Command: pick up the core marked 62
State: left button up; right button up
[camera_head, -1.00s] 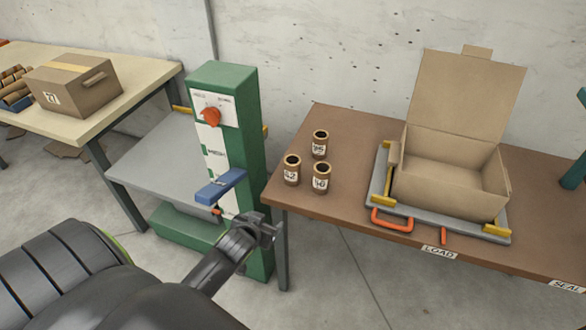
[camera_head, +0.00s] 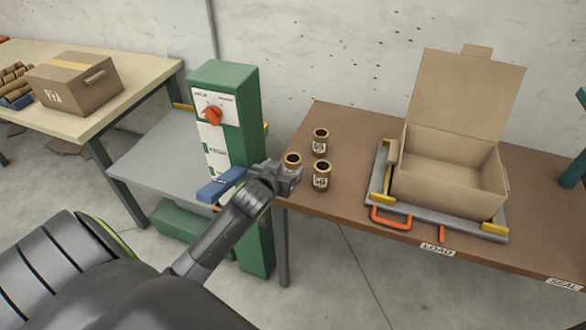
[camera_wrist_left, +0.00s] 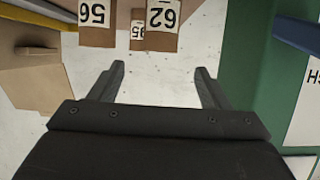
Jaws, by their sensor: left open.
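The core marked 62 is a short brown tube with a white label, read in the left wrist view (camera_wrist_left: 162,24), where the picture is upside down. In the head view its top (camera_head: 292,158) shows behind my left gripper (camera_head: 290,178), which hides its lower part and label. My left gripper is open and empty in the wrist view (camera_wrist_left: 158,75), its two fingers apart, with the core beyond the fingertips and not between them. My right gripper is not in view.
Core 56 (camera_head: 320,177) and core 95 (camera_head: 320,143) stand close beside it on the brown table (camera_head: 340,120). An open carton (camera_head: 450,185) sits on a grey tray to the right.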

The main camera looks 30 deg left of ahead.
aim_at(292, 161)
pick_arm(q)
jog(key=shift+x, duration=4.3)
jog(key=shift+f, duration=0.15)
jog(key=c, duration=1.1)
